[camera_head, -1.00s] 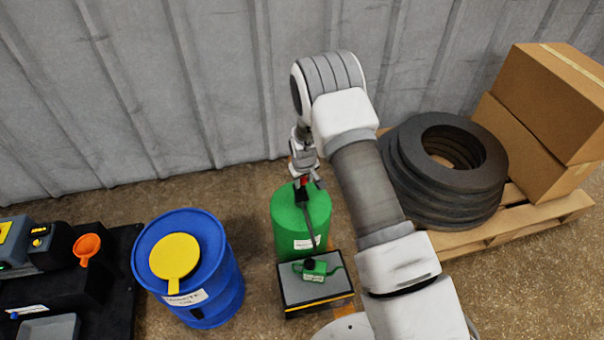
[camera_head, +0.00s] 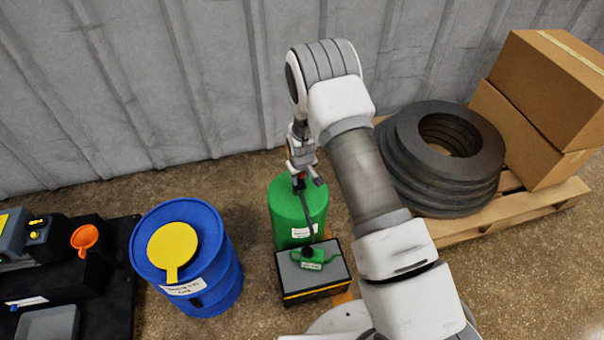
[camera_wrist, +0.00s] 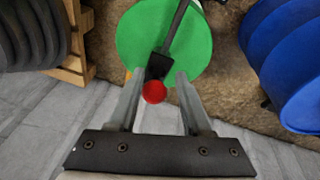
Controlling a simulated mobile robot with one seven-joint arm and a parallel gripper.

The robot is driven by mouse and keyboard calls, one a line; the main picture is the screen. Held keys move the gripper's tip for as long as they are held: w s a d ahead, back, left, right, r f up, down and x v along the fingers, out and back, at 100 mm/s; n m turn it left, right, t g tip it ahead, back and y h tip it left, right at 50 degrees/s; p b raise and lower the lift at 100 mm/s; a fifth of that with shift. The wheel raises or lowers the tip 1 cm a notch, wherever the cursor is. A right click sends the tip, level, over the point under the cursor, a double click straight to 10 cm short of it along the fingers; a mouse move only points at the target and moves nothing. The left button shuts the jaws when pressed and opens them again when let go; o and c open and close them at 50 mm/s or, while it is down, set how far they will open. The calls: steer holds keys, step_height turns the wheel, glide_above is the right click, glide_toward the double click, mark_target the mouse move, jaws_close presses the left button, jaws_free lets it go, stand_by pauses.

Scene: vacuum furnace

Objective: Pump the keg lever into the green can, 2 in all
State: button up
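The green keg (camera_head: 287,218) stands upright on the floor, left of my arm, with a white label on its front. A dark lever (camera_head: 307,218) runs over its top towards the front. The lever's red knob (camera_wrist: 154,92) shows in the wrist view, between my gripper's fingers. My gripper (camera_head: 303,178) is above the back of the keg's top. In the wrist view my gripper (camera_wrist: 158,78) has its fingers apart, with gaps beside the knob.
A blue drum (camera_head: 217,258) with a yellow funnel-like lid (camera_head: 172,245) stands to the left. Black tyres (camera_head: 437,190) and cardboard boxes (camera_head: 540,95) sit on a pallet at right. A corrugated wall is behind.

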steer(key=o, duration=0.3)
steer(key=shift+s+a+f, duration=0.1)
steer(key=p+v, duration=0.5)
steer(key=v, duration=1.2)
steer(key=shift+r, duration=0.25)
steer(key=shift+r, duration=0.1)
